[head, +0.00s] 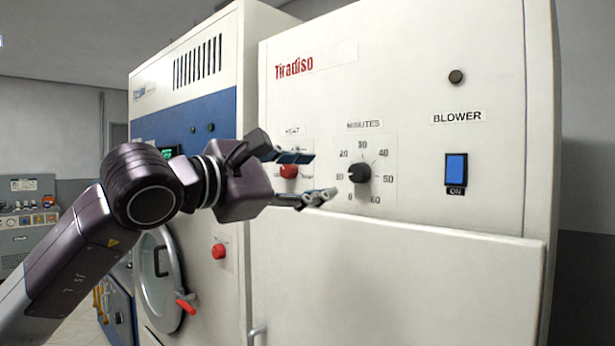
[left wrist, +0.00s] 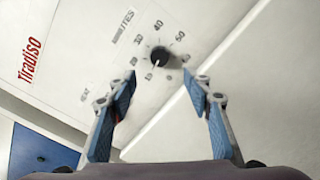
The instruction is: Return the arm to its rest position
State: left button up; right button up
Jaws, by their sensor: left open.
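My left gripper (head: 312,177) is open and empty in front of the white machine's control panel. Its arm comes in from the left in the head view. In the left wrist view its two blue-padded fingers (left wrist: 160,105) stand apart with nothing between them. The black minutes knob (head: 359,172) is just right of the fingertips in the head view; it also shows beyond the fingers in the left wrist view (left wrist: 161,56). I cannot tell the exact gap between fingers and panel. My right gripper is not in view.
The white machine (head: 400,265) fills the right side. It carries a red heat knob (head: 289,171), partly behind the gripper, and a blue blower switch (head: 456,169). A second machine with a round door (head: 160,280) and red button (head: 219,251) stands left. Grey equipment (head: 27,215) is far left.

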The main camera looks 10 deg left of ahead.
pick_arm(q)
jog(key=shift+s+a, duration=0.2)
jog(key=shift+s, duration=0.1)
